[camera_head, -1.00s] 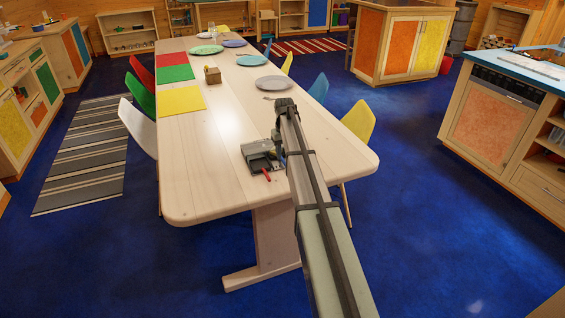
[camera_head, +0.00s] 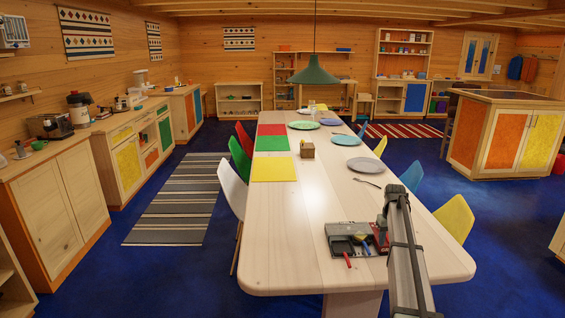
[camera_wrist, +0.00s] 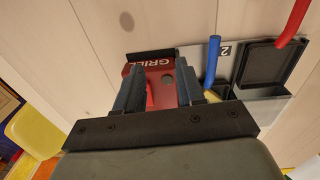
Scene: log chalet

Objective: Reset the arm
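My arm reaches over the near right part of the long pale table (camera_head: 290,235). In the wrist view, the two fingers of my gripper (camera_wrist: 160,82) stand apart, with a red block-like part (camera_wrist: 155,68) marked with white letters, partly hidden, showing between and beyond them. I see no finger closed on it; whether they touch it is unclear. Beside it is a grey tray (camera_head: 345,230) with dark compartments; it also shows in the wrist view (camera_wrist: 262,107). A blue stick (camera_wrist: 212,60) and a red stick (camera_wrist: 293,22) stick up at the tray.
Plates, a fork, a small wooden box (camera_head: 307,150) and red, green and yellow mats (camera_head: 273,170) lie farther along the table. Coloured chairs line both sides, with a yellow chair (camera_head: 455,218) near my arm. A green lamp (camera_head: 314,75) hangs above. The table's near left is clear.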

